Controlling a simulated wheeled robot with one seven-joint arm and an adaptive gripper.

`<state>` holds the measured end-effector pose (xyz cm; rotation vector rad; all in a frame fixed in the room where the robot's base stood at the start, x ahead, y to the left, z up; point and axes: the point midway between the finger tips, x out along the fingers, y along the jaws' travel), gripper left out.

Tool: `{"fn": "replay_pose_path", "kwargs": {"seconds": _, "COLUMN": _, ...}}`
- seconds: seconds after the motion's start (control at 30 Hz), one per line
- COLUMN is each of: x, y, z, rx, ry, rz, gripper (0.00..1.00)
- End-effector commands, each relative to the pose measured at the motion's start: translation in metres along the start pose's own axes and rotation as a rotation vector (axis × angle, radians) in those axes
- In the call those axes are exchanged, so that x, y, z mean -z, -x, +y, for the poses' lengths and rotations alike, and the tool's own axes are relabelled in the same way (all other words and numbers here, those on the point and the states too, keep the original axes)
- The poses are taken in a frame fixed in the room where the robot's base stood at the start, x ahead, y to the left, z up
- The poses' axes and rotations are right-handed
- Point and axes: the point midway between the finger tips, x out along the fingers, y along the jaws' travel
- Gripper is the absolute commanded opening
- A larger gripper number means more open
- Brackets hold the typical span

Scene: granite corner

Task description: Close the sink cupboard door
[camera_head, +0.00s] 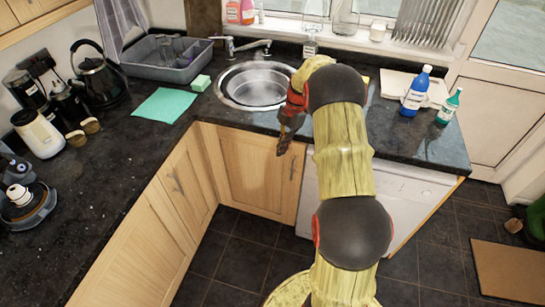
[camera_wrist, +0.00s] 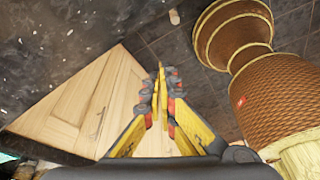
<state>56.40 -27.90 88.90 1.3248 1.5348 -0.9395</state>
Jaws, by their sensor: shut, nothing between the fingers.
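The sink cupboard door (camera_head: 245,170) is a light wood panel below the round metal sink (camera_head: 255,84), with a thin upright handle near its right edge. It looks flush or nearly flush with its frame; I cannot tell whether a small gap is left. My gripper (camera_head: 284,143) is shut and empty, its fingers pointing down in front of the top right part of the door, near the counter edge. I cannot tell whether it touches the door. In the wrist view the closed fingertips (camera_wrist: 160,75) show beside light wood cupboard fronts (camera_wrist: 85,100).
Another wood cupboard door (camera_head: 190,180) meets it at the corner on the left. A white appliance (camera_head: 400,190) stands to its right. The dark counter (camera_head: 120,200) holds a green cloth (camera_head: 165,104), a kettle (camera_head: 98,80) and bottles (camera_head: 415,92). The tiled floor (camera_head: 235,265) in front is clear.

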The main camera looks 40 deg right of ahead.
Motion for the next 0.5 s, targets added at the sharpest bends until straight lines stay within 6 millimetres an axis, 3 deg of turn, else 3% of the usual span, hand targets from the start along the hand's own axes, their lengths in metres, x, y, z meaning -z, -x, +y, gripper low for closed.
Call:
{"fn": "replay_pose_path", "kwargs": {"seconds": 0.2, "x": -0.017, "y": 0.006, "z": 0.006, "rx": 0.0, "ry": -0.001, "rz": 0.0, "gripper": 0.0}}
{"fn": "replay_pose_path", "kwargs": {"seconds": 0.5, "x": -0.021, "y": 0.007, "z": 0.008, "rx": 0.001, "ry": -0.001, "rz": 0.0, "gripper": 0.0}}
